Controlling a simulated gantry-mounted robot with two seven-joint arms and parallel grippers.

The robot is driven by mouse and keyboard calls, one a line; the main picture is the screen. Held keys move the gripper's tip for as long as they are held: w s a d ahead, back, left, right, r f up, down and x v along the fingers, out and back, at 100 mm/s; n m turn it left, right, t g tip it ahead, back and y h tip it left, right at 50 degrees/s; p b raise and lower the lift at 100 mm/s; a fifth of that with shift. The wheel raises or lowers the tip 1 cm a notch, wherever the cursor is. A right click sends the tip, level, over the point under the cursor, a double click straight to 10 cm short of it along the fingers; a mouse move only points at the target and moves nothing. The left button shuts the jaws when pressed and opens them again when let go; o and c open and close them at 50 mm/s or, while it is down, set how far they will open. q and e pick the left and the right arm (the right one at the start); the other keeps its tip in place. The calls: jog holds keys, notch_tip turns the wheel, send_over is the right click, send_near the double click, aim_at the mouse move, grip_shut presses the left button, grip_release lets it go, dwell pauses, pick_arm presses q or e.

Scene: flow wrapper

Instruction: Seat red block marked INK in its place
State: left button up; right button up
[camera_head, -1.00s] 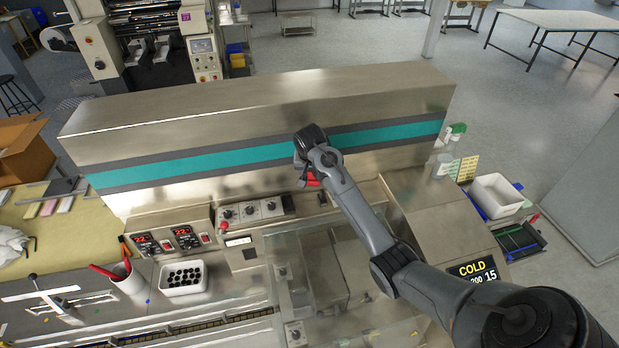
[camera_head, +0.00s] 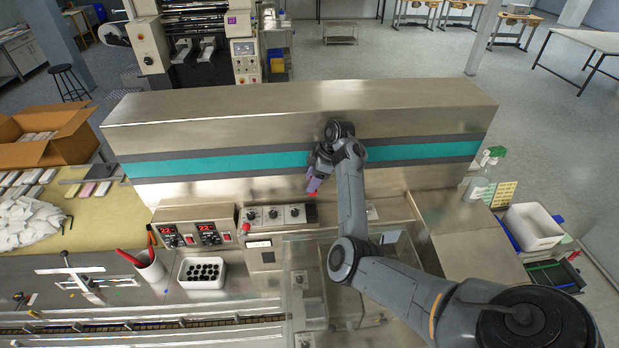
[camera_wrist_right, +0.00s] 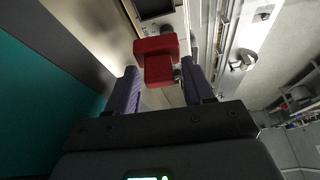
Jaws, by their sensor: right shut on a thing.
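My right gripper (camera_head: 313,187) is in front of the machine's long steel housing, above the panel with knobs. Its purple fingers are shut on the red block (camera_wrist_right: 158,64), which shows between the fingertips in the right wrist view. In the head view only a bit of the red block (camera_head: 312,194) shows below the fingers. Its INK marking is not readable. I cannot make out the block's place; my arm covers part of the machine top. My left gripper is not in view.
The steel housing (camera_head: 300,115) with a teal stripe stands close behind the gripper. The knob panel (camera_head: 275,215), red-digit displays (camera_head: 190,235), white cup (camera_head: 150,268) and white bin (camera_head: 203,286) lie left. A spray bottle (camera_head: 480,180) stands right.

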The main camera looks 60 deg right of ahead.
jog(key=shift+w+a+f+n, duration=0.1)
jog(key=shift+f+n, duration=0.05)
jog(key=shift+n, duration=0.35)
jog(key=shift+f+b, duration=0.25)
jog(key=shift+b, duration=0.05)
notch_tip(320, 180, down, 6)
jog(key=b, duration=0.6)
jog(key=shift+f, duration=1.05)
jog(key=shift+p, duration=0.3)
jog(key=shift+p, duration=0.6)
